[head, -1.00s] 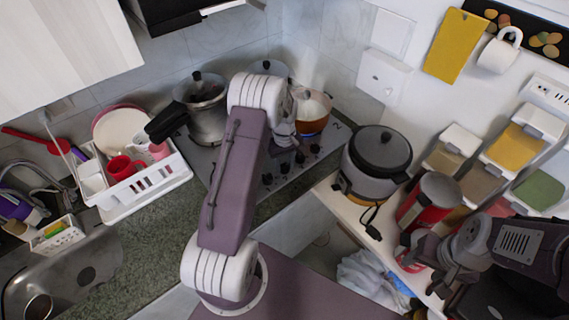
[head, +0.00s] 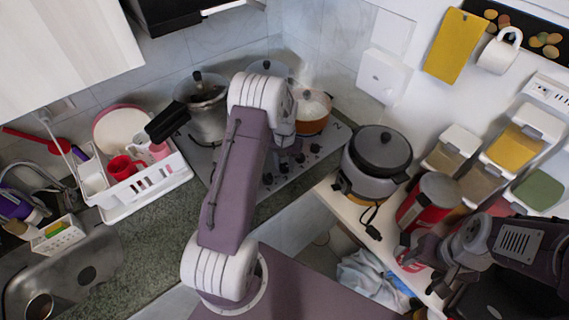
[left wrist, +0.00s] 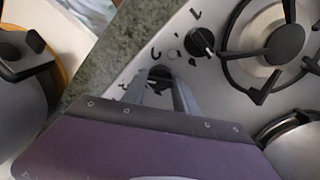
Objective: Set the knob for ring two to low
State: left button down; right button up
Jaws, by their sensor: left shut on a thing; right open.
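The hob (head: 228,172) stands in the corner, with a row of black knobs (head: 315,148) along its front edge. A printed 2 shows near its right end. In the left wrist view, my left gripper (left wrist: 163,88) has its two fingers around one black knob (left wrist: 159,73) and is shut on it. The marks beside this knob are too small to read surely. A second black knob (left wrist: 200,42) stands free near the burner. In the head view my left arm hides part of the hob and the fingertips. My right gripper (head: 436,278) is open at the lower right.
Pots stand on the hob, including a silver pot (head: 206,110) and an orange pan (head: 313,112). A white dish rack (head: 150,182) is to the left. A rice cooker (head: 377,160), a red canister (head: 428,203) and spice dispensers (head: 514,148) are to the right.

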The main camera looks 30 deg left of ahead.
aim_at(285, 165)
pick_arm(q)
jog(key=shift+w+m, duration=0.1)
jog(key=shift+m, duration=0.2)
dwell(0.4)
jog(key=c, duration=1)
grip_release()
jog(key=shift+o, duration=0.2)
notch_tip(285, 165, up, 9)
jog(key=shift+r+b, duration=0.1)
jog(key=shift+b, duration=0.65)
